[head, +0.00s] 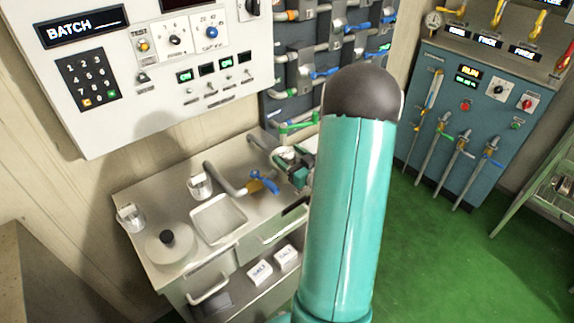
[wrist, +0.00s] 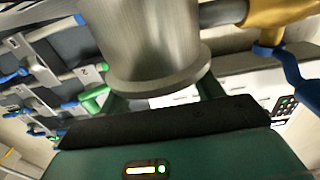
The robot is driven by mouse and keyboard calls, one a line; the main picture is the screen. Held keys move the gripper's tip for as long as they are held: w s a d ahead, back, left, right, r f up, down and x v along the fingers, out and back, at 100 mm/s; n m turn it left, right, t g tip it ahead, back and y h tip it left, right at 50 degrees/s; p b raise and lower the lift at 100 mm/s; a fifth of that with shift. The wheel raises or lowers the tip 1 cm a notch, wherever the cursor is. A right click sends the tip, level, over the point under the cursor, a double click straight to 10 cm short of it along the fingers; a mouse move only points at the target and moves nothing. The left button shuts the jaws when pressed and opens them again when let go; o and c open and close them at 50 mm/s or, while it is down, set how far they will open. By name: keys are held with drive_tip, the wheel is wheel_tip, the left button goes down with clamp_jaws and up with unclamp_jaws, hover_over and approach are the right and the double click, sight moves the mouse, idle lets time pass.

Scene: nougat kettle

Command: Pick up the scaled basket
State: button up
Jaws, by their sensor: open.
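I cannot tell for sure which thing is the scaled basket. Two small metal cup-like vessels stand on the steel counter, one (head: 130,218) at the left edge and one (head: 200,186) near the wall. My gripper (head: 290,165) is at the counter's back right, partly hidden by my arm. In the wrist view my gripper (wrist: 160,102) is open, its fingers reaching out beyond a black pad. A large flanged metal cylinder (wrist: 150,45) fills the view just above the pad; I cannot tell whether the fingers touch it.
A pipe with a brass valve and blue handle (head: 265,182) stands close left of my gripper. The counter also holds a square tray (head: 218,218) and a round lid with a black knob (head: 167,245). A control panel (head: 160,70) hangs above. Green floor (head: 430,260) is open at right.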

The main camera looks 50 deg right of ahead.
drive_tip(key=c, duration=1.1)
drive_tip(key=shift+r, duration=0.1)
